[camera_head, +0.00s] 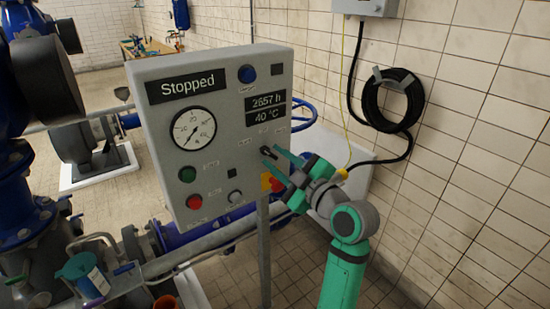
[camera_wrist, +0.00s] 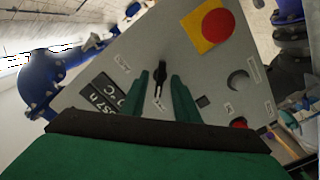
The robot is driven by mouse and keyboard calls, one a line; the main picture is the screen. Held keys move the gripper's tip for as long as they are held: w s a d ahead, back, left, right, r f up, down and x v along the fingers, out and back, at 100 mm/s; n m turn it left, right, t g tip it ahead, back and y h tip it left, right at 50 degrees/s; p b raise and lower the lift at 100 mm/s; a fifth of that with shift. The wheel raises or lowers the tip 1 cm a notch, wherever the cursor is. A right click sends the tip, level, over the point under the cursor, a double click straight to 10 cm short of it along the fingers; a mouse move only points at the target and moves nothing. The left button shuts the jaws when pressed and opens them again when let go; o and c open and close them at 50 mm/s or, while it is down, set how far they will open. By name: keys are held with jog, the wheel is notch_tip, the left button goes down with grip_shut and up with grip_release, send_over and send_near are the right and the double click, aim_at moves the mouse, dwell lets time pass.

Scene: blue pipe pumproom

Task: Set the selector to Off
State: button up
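The selector (camera_head: 267,152) is a small black knob on the right side of the grey control panel (camera_head: 225,125), below the hours and temperature displays. In the wrist view the selector (camera_wrist: 160,74) shows between and beyond the fingertips, its handle running nearly up and down in that picture. Small labels surround it, too blurred to read. My gripper (camera_head: 274,158) is at the panel face with its green fingers apart, one on each side of the selector. In the wrist view my gripper (camera_wrist: 157,82) shows gaps beside the knob. I cannot tell whether a finger touches it.
A red emergency button on a yellow plate (camera_wrist: 217,25) is close to the selector, partly behind my gripper in the head view. The panel also has a gauge (camera_head: 194,128), a green button (camera_head: 187,174), a red button (camera_head: 194,201) and a "Stopped" display (camera_head: 187,86).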

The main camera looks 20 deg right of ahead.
jog(key=shift+w+a, duration=0.25)
jog(key=shift+w, duration=0.35)
grip_shut()
jog(key=shift+m, duration=0.4)
jog(key=m, duration=0.2)
jog(key=shift+f+m, duration=0.1)
jog(key=shift+m, duration=0.2)
jog(key=m, duration=0.5)
jog(key=shift+m, duration=0.3)
